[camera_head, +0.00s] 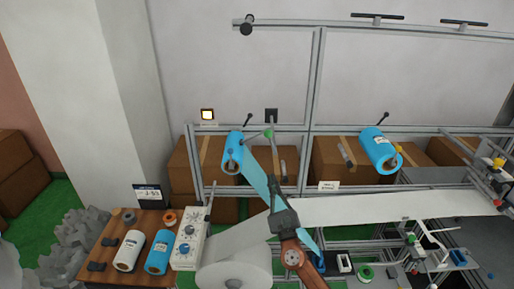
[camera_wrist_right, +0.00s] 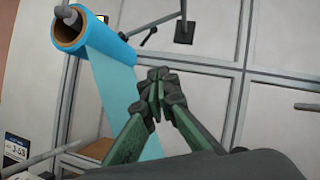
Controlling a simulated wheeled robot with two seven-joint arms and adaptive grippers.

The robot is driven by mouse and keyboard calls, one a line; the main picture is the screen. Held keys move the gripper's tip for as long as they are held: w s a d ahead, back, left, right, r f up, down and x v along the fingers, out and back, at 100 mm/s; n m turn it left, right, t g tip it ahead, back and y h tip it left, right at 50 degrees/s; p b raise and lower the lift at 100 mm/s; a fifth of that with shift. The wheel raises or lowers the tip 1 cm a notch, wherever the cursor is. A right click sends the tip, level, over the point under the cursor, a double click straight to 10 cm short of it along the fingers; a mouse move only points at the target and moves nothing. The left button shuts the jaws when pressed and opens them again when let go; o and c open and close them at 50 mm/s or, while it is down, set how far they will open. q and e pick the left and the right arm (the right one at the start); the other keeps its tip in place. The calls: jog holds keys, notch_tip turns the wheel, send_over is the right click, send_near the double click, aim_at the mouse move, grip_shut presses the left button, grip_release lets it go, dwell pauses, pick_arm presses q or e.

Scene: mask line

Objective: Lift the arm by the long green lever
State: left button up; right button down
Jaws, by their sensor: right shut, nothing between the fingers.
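A thin lever with a green end (camera_head: 268,133) shows in the head view, beside the blue roll on the left of the frame. It looks joined to a slim grey rod running down behind my right arm. I cannot make out its full length. My right gripper (camera_head: 279,186) points up from below, in front of the blue web. In the right wrist view its fingertips (camera_wrist_right: 159,82) are together with nothing between them. The lever cannot be made out in that view. My left gripper is not in view.
A blue roll (camera_head: 232,153) feeds a blue web down behind my right gripper; it also shows in the wrist view (camera_wrist_right: 78,28). Another blue roll (camera_head: 379,150) hangs at right. A large white roll (camera_head: 235,262) sits below. A control box (camera_head: 189,238) stands on the wooden table (camera_head: 115,277).

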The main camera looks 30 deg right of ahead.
jog(key=w+r+n+p, duration=0.2)
jog(key=w+r+p, duration=0.3)
jog(key=w+r, duration=0.3)
jog(key=w, duration=0.2)
jog(key=shift+w+r+y, duration=0.4)
